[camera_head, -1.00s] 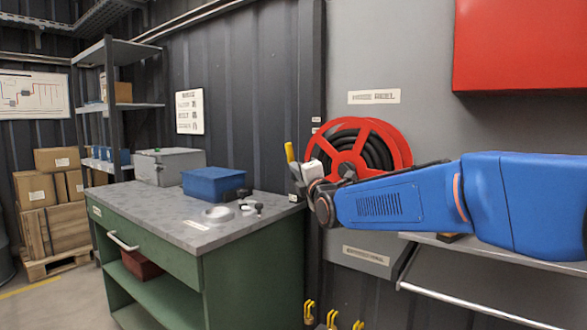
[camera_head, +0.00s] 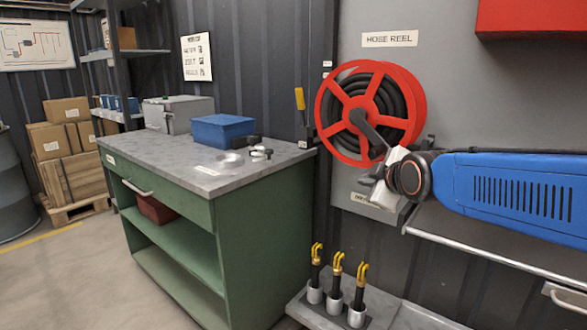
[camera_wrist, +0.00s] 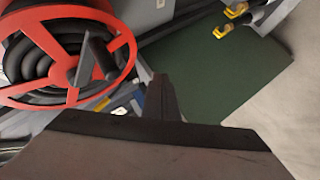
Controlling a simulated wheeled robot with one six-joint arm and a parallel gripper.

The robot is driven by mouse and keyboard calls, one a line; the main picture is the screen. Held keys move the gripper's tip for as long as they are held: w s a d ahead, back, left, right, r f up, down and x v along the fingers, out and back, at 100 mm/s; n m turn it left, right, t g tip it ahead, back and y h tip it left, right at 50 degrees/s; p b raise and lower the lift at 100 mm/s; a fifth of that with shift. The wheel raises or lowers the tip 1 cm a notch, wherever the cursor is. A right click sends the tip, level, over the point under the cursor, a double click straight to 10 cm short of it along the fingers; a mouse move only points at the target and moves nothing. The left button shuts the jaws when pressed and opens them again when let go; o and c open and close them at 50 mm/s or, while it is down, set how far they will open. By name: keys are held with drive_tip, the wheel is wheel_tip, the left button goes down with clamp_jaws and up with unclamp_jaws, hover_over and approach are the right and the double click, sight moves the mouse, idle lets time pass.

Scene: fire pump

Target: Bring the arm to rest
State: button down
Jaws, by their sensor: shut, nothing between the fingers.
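My blue arm reaches in from the right edge in the head view. My gripper (camera_head: 378,184) is at its end, shut and empty, just in front of the lower right part of the red hose reel (camera_head: 371,112). Its fingertips are small and partly hidden there. In the wrist view a dark finger (camera_wrist: 163,97) points away from the camera above a dark gripper body. The hose reel (camera_wrist: 66,50) fills the upper left of that view. I cannot tell whether the gripper touches the reel.
A green workbench (camera_head: 262,240) with a blue box (camera_head: 222,130) and small metal parts stands left of the arm. A shelf with a metal front rail (camera_head: 490,262) lies below the arm. Several yellow-topped tools (camera_head: 337,272) stand in holders below. Floor at lower left is clear.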

drive_tip(key=s+d+f+m+g+h, duration=0.1)
drive_tip(key=s+d+f+m+g, duration=0.1)
drive_tip(key=s+f, duration=0.4)
drive_tip(key=s+d+f+m+g, duration=0.3)
drive_tip(key=s+f+m, duration=0.4)
drive_tip(key=s, duration=0.7)
drive_tip(key=s+d+f+m+g+h, duration=0.1)
drive_tip(key=s+d+f+m+g, duration=0.2)
drive_tip(key=s, duration=0.8)
wheel_tip(320, 180, down, 4)
drive_tip(key=shift+d+r+m+h, duration=0.25)
drive_tip(key=shift+d+m+h, duration=0.05)
drive_tip(key=shift+d+m, duration=0.7)
